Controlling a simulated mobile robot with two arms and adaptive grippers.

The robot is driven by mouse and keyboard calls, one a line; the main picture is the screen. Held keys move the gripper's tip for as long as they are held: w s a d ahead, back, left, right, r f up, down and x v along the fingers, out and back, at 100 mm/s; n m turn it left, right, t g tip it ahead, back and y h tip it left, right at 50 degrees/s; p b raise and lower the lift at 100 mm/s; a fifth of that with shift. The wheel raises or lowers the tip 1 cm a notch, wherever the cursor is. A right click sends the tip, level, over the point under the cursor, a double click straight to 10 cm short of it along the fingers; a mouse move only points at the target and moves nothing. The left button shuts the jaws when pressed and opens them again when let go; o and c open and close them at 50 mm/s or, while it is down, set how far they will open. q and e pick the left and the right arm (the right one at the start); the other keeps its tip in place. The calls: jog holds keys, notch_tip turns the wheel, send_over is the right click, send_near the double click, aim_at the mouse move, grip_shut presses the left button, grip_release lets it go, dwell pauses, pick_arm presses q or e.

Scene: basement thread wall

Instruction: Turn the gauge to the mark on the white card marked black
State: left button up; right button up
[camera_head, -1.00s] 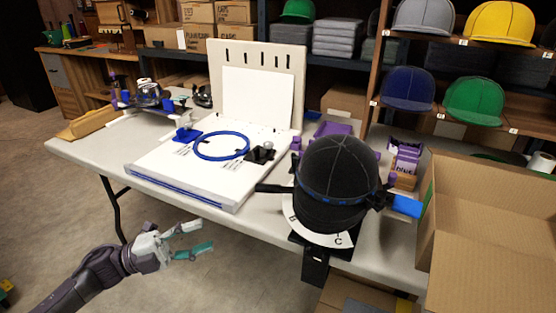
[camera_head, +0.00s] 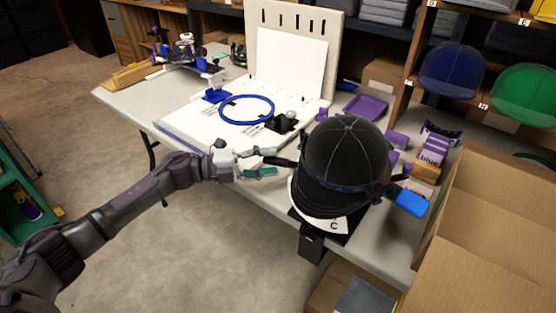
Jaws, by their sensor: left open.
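A black cap (camera_head: 348,150) with a blue band sits on a stand at the table's front edge. A black lever (camera_head: 284,161) sticks out from its left side; I take it for part of the gauge. A blue piece (camera_head: 411,203) sticks out at its right. A curved white card (camera_head: 330,224) under the cap shows the letter C; the rest of its marks are hidden. My left gripper (camera_head: 272,162) is open, with its fingertips at the lever's outer end, which appears between them. I cannot tell whether they touch it. My right gripper is not in view.
A white board with a blue ring (camera_head: 246,98) lies left of the cap, before an upright panel (camera_head: 325,40). A large open cardboard box (camera_head: 490,220) stands at the right. A purple tray (camera_head: 366,108) and a holder marked "blue" (camera_head: 432,158) are behind the cap.

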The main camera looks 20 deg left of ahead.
pick_arm(q)
jog(key=shift+x, duration=1.35)
grip_shut()
